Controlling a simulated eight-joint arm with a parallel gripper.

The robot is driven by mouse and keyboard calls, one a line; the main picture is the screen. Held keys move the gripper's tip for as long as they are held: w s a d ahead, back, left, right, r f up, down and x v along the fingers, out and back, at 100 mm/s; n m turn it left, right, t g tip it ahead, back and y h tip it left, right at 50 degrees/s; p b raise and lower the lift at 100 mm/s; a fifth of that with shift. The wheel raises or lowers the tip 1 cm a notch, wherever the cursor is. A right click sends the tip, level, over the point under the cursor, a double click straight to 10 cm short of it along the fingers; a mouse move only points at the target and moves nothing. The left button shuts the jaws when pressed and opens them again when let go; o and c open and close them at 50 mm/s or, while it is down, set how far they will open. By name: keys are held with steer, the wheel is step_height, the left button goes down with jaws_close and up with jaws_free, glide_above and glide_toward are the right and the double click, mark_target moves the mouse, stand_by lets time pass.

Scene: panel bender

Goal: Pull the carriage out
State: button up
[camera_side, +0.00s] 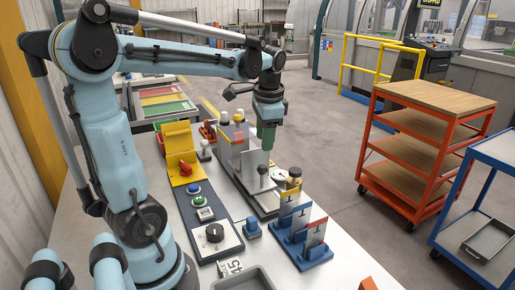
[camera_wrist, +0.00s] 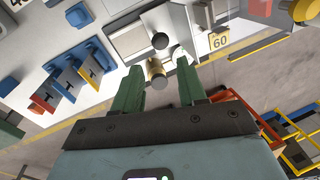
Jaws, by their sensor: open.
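The bender unit (camera_side: 262,207) is a grey base with upright plates on the bench, right of the control panel. A plate with a black ball knob (camera_side: 263,169) stands on it; this looks like the carriage, but I cannot be sure. In the wrist view a black knob (camera_wrist: 160,40) shows beyond my fingertips, with a brass-coloured cylinder (camera_wrist: 156,72) and another dark round end near it. My gripper (camera_side: 267,149) hangs above the unit, pointing down. Its green fingers are apart and empty in the wrist view (camera_wrist: 160,82). It appears not to touch the knob.
Blue stands with coloured plates (camera_side: 301,232) stand in front of the unit. A yellow box with a red switch (camera_side: 181,168) and a button panel (camera_side: 204,215) are to the left. An orange shelf cart (camera_side: 428,150) stands on the floor at right, beyond the bench.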

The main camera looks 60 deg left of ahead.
mark_target(262, 165)
steer(key=f, duration=0.4)
steer(key=a+f, duration=0.1)
steer(key=f, duration=0.3)
steer(key=a+f, duration=0.1)
steer(key=f, duration=0.3)
steer(key=shift+w+a, duration=0.15)
steer(key=shift+w, duration=0.05)
steer(key=shift+r, duration=0.1)
steer(key=shift+c, duration=0.3)
jaws_close()
